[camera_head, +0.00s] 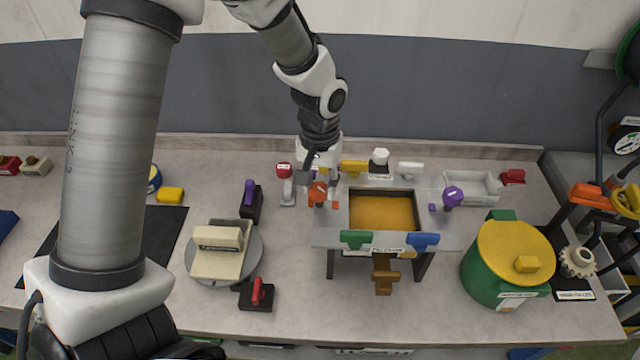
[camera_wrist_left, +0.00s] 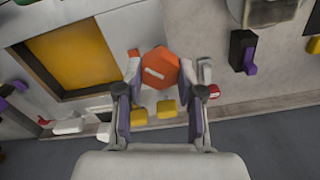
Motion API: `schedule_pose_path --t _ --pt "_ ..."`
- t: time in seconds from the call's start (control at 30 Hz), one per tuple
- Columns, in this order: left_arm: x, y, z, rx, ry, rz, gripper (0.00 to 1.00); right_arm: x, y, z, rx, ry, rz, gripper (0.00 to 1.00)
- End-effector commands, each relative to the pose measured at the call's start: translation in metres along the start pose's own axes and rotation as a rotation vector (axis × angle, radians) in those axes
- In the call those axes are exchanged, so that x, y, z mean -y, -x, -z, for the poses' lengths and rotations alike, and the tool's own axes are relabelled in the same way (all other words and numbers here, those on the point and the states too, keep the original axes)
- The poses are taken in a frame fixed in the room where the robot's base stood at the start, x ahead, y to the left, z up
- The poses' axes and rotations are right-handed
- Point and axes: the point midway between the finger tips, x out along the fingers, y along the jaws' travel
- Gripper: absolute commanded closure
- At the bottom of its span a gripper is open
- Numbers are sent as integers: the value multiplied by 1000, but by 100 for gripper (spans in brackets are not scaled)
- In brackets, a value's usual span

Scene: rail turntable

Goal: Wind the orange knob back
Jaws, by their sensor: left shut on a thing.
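The orange knob (camera_head: 318,193) stands at the left edge of the turntable frame (camera_head: 322,240), which surrounds a sunken orange-yellow panel (camera_head: 383,212). My left gripper (camera_head: 317,179) reaches down to it from the back and partly hides it in the head view. In the left wrist view the orange knob (camera_wrist_left: 158,68) sits between the two fingers of my left gripper (camera_wrist_left: 168,72), which is shut on it. A pale label mark on the knob's top face is tilted. My right gripper is not in view.
Blue (camera_head: 423,240), green (camera_head: 356,240), yellow (camera_head: 354,167) and purple (camera_head: 453,194) knobs sit around the same frame. A black block with a purple lever (camera_head: 250,200) stands to its left. A green pot with a yellow lid (camera_head: 512,252) stands to its right.

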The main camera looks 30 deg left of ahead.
Motion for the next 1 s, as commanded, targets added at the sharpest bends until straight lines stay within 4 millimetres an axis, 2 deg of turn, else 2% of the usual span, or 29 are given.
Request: schedule_pose_path --t 0.6,1.0 --pt "1 -3 -3 8 539 4 97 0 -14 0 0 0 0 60" --pt "1 -2 -3 8 694 5 98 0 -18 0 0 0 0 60"
